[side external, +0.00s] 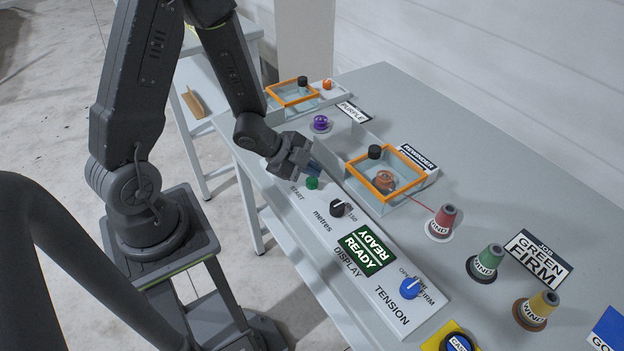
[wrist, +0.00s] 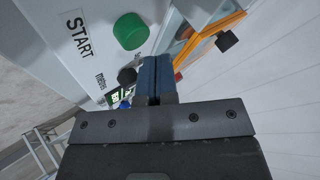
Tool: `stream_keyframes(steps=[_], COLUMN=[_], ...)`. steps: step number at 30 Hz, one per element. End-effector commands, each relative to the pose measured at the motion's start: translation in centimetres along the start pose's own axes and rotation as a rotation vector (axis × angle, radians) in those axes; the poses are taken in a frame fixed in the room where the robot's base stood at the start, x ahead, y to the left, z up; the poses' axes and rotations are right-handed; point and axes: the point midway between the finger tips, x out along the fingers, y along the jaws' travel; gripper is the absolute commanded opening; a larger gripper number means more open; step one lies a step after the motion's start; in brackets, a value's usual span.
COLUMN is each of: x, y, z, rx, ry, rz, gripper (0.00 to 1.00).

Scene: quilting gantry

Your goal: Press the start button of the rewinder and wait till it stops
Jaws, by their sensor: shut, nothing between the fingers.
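The rewinder is a light panel (side external: 325,231) with an orange-framed clear box (side external: 410,185) beside it holding an orange-red spool. The green start button (side external: 312,183) sits at the panel's far end next to the word START; it also shows in the wrist view (wrist: 130,31). The green display (side external: 366,250) reads READY. A black metres knob (side external: 338,208) and a blue tension knob (side external: 410,288) are on the panel. My gripper (side external: 316,172) is shut and empty, close to the start button. In the wrist view its fingers (wrist: 154,80) appear beside the button; I cannot tell whether they touch.
Red (side external: 441,222), green (side external: 486,263) and yellow (side external: 536,310) thread cones stand on the table. A thread runs from the red cone to the box. A job card (side external: 538,258) reads GREEN FIRM. A purple spool (side external: 320,124) and a second orange-framed box (side external: 292,93) are farther back.

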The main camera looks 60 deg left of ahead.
Motion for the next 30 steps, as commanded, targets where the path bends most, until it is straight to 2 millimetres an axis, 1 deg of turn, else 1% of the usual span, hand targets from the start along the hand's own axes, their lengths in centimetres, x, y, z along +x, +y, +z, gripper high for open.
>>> stream_keyframes(steps=[9,30], x=[0.59,0.85], y=[0.43,0.6], z=[0.43,0.63], rx=[0.0,-0.002], ry=[0.0,0.0], rz=[0.0,0.0], gripper=[0.0,0.0])
